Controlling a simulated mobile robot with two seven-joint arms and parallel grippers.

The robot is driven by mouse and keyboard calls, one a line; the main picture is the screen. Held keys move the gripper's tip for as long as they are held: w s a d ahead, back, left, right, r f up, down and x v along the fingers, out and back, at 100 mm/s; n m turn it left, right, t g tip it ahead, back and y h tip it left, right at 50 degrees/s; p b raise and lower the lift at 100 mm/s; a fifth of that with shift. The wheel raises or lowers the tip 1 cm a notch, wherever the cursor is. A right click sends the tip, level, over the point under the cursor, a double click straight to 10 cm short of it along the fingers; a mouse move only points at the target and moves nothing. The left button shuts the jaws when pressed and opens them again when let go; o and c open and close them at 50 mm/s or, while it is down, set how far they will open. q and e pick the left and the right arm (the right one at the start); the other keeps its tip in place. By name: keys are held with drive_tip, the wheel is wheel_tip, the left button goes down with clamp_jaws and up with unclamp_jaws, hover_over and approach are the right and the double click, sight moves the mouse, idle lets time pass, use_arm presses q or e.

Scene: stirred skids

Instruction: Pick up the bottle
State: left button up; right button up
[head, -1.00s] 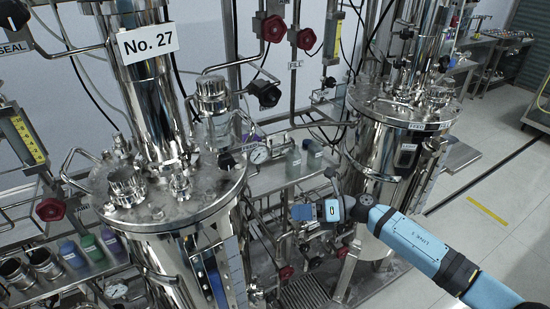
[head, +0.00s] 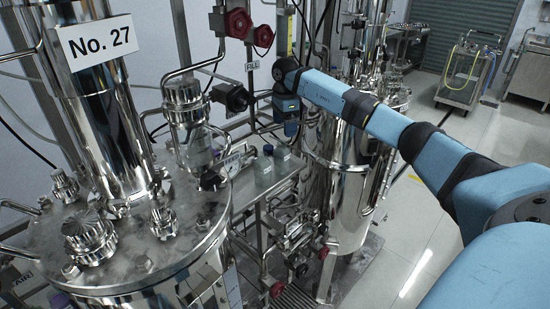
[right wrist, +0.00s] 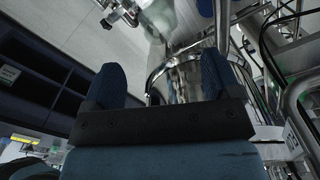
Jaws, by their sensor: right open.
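Several small capped bottles stand on a metal shelf (head: 256,188) between the two steel tanks. One pale greenish bottle (head: 263,171) is at the front and another (head: 282,157) is just behind it to the right. I cannot tell which one the task means. My right gripper (head: 291,128) hangs at the end of the blue arm, above the bottles in the head view and apart from them. In the right wrist view its two blue fingers (right wrist: 160,86) stand wide apart with nothing between them. My left gripper is not in view.
A large steel tank (head: 115,245) labelled No. 27 fills the left. A second tank (head: 338,205) stands right of the shelf, close behind my arm. Open floor (head: 455,190) and a cart (head: 458,95) are at the right.

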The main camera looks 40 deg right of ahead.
sight(283, 142)
drive_tip(key=f, duration=0.3)
drive_tip(key=shift+s+a+f, duration=0.15)
drive_tip(key=shift+s+f, duration=0.05)
drive_tip(key=shift+f, duration=0.05)
drive_tip(key=shift+w+f, duration=0.15)
drive_tip(key=shift+f, duration=0.35)
wheel_tip(283, 142, down, 5)
drive_tip(key=shift+w+a+r+p, duration=0.15)
drive_tip(key=shift+p, duration=0.6)
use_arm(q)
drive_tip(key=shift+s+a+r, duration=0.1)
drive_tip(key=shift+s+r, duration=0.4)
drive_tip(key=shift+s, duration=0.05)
use_arm(e)
drive_tip(key=c, duration=1)
